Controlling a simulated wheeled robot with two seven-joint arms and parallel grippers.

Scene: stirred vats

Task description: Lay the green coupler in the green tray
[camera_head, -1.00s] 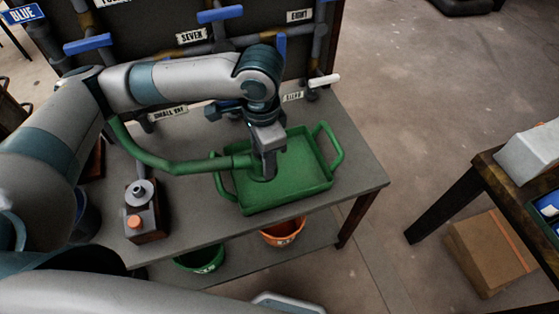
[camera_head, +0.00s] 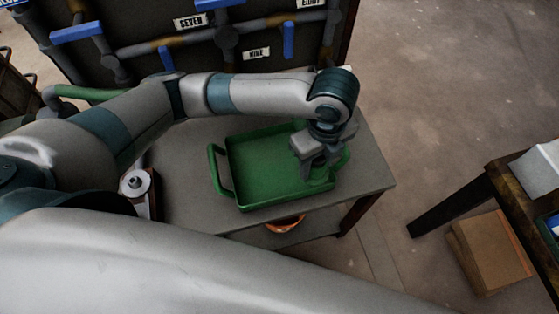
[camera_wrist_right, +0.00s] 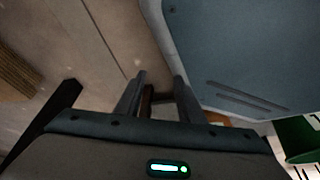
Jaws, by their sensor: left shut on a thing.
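The green tray (camera_head: 262,203) lies on the grey table, its left handle clear and its right end partly covered by my left gripper. My left gripper (camera_head: 316,172) points down at the right end of the tray, shut on the green coupler, which is mostly hidden by the fingers. A piece of the green hose (camera_head: 92,93) shows at the far left; the rest is hidden behind my left arm. My right gripper (camera_wrist_right: 158,92) shows in the right wrist view, its fingers apart and nothing seen held.
The table (camera_head: 370,175) has bare top to the right of the tray. A pipe panel (camera_head: 270,60) stands behind. A small bottle-like object (camera_head: 136,182) stands at left. An orange bucket (camera_head: 284,224) is below. A cardboard box (camera_head: 492,255) sits under the right-hand table.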

